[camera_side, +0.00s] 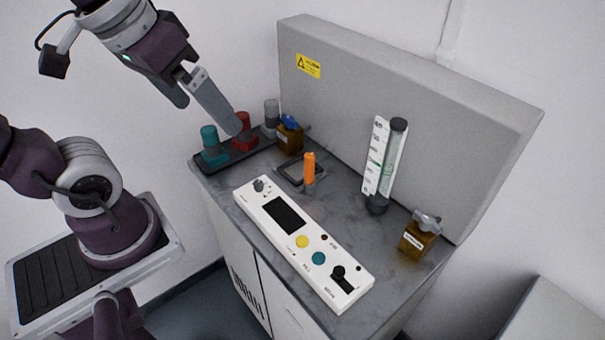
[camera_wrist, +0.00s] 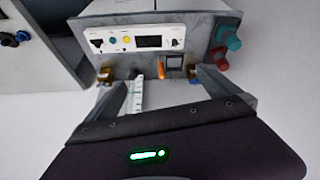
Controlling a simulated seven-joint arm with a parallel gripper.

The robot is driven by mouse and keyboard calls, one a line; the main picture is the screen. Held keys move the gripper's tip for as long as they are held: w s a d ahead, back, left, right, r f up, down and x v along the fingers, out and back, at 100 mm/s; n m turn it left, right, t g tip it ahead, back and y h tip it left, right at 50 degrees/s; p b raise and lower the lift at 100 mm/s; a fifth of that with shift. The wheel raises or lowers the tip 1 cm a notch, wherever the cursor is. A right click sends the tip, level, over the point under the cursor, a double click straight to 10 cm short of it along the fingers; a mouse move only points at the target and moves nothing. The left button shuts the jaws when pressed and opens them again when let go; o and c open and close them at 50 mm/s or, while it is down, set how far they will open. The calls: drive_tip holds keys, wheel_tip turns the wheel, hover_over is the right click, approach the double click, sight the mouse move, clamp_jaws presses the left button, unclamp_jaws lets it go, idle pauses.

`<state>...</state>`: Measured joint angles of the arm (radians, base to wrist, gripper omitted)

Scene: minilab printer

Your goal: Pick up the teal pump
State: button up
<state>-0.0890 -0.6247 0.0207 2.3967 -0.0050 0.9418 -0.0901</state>
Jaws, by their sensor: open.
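The teal pump (camera_side: 212,147) stands upright at the left end of the black tray (camera_side: 240,158) in the side view. It also shows at the upper right of the wrist view (camera_wrist: 230,32). My gripper (camera_side: 207,103) is open and empty, above the tray in the side view. One finger appears in front of or close to the red pump (camera_side: 243,132), to the right of the teal one; I cannot tell whether it touches. In the wrist view my gripper (camera_wrist: 160,85) has its fingers spread wide, with the teal pump outside them to the upper right.
A grey pump (camera_side: 271,115) is at the tray's right end. A brown bottle with blue cap (camera_side: 290,136), an orange stick (camera_side: 309,168), a white control panel (camera_side: 302,240), a graduated tube (camera_side: 386,163) and another brown bottle (camera_side: 418,238) share the counter. A grey backboard (camera_side: 400,95) rises behind.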

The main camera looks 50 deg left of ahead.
drive_tip(key=shift+s+d+f+m, duration=0.25)
drive_tip(key=shift+s+d+m, duration=0.1)
drive_tip(key=shift+s+m, duration=0.15)
drive_tip(key=shift+s+d+f+m, duration=0.25)
drive_tip(key=shift+s+d+m, duration=0.1)
drive_tip(key=shift+s+m, duration=0.1)
drive_tip(key=shift+c, duration=0.4)
drive_tip(key=shift+s+d+f+m+t, duration=0.2)
drive_tip(key=shift+s+m+t, duration=0.05)
drive_tip(key=shift+s+t, duration=0.05)
drive_tip(key=c, duration=0.7)
